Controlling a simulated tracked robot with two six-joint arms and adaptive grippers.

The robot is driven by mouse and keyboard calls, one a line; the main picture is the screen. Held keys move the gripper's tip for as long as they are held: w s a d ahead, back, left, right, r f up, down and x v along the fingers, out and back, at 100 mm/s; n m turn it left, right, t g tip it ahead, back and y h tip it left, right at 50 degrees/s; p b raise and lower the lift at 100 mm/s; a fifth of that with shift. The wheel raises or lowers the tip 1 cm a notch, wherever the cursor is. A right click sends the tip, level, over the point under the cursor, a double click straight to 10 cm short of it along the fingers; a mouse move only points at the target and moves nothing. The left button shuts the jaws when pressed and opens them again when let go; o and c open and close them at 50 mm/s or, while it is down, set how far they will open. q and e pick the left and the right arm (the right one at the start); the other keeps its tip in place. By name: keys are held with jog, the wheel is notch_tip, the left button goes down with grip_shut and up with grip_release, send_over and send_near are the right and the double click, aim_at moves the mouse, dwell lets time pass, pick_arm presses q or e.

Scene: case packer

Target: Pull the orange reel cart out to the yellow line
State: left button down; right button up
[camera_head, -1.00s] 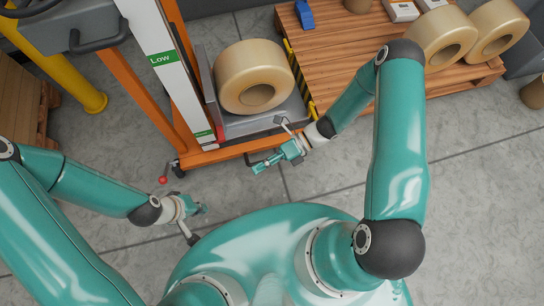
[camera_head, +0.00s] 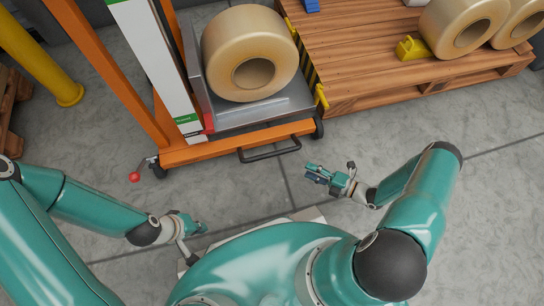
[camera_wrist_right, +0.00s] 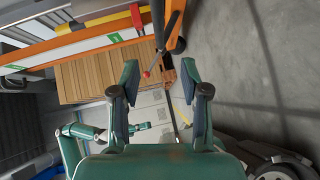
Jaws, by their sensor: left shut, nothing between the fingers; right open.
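The orange reel cart (camera_head: 230,143) stands on the grey floor at upper middle in the head view, with a large tan reel (camera_head: 250,55) on its grey platform. A dark bar handle (camera_head: 270,151) sticks out from its front beam. My right gripper (camera_head: 311,172) is open and empty, apart from the handle, to its lower right. The cart's orange frame (camera_wrist_right: 110,46) also shows in the right wrist view, beyond the open fingers. My left gripper (camera_head: 202,227) is shut and empty, below the cart's front. No yellow floor line is clear in the head view.
A wooden pallet deck (camera_head: 370,60) with more reels (camera_head: 463,26) and a yellow block (camera_head: 411,48) stands right of the cart. A yellow post (camera_head: 60,85) stands at the left. A red-knobbed lever (camera_head: 135,176) juts from the cart's front left. Floor at right is clear.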

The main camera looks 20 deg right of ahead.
jog(key=b+x, duration=0.3)
jog(key=x, duration=1.3)
jog(key=shift+a+b, duration=0.1)
jog(key=shift+b, duration=0.2)
grip_shut()
